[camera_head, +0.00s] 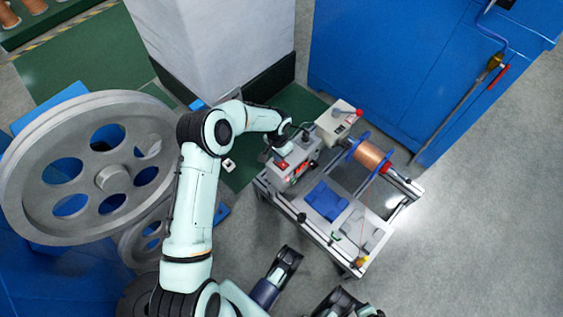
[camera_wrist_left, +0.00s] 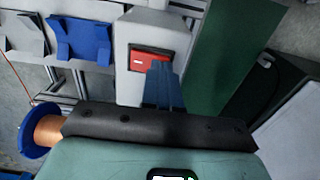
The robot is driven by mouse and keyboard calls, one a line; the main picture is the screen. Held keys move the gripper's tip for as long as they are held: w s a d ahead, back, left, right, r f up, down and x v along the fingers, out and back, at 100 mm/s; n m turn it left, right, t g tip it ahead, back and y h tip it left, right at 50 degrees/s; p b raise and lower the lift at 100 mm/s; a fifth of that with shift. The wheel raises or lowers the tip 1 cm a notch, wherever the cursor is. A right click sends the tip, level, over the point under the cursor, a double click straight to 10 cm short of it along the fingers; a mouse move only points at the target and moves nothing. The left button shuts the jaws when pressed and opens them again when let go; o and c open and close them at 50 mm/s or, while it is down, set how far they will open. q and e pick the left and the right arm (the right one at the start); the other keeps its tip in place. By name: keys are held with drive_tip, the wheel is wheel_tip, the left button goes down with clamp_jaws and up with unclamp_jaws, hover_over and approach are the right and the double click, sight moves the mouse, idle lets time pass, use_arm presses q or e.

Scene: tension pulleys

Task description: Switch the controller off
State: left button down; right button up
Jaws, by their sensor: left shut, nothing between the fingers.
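The controller is a pale grey box (camera_head: 291,170) on the near left corner of the wheeled cart. It carries a red switch (camera_head: 283,165) on top and a red display on its side. In the left wrist view, the red rocker switch (camera_wrist_left: 149,62) sits in a dark frame on the pale box (camera_wrist_left: 130,88). My left gripper (camera_head: 284,151) is above the box, close to the switch. Its shut, empty fingers (camera_wrist_left: 160,75) overlap the lower right of the switch in the wrist view; I cannot tell whether they touch it.
The cart (camera_head: 318,235) also bears a white box (camera_head: 333,122) with a red-knobbed lever, a copper wire spool (camera_head: 370,156) and a blue part (camera_head: 326,201). A blue cabinet (camera_head: 400,70) and a pale column (camera_head: 215,45) stand behind. A large grey pulley (camera_head: 112,180) is at left.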

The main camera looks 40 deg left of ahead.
use_arm(q)
drive_tip(key=shift+f, duration=0.25)
drive_tip(key=shift+r+p, duration=1.85)
drive_tip(key=shift+r, duration=1.75)
drive_tip(key=shift+f, duration=0.15)
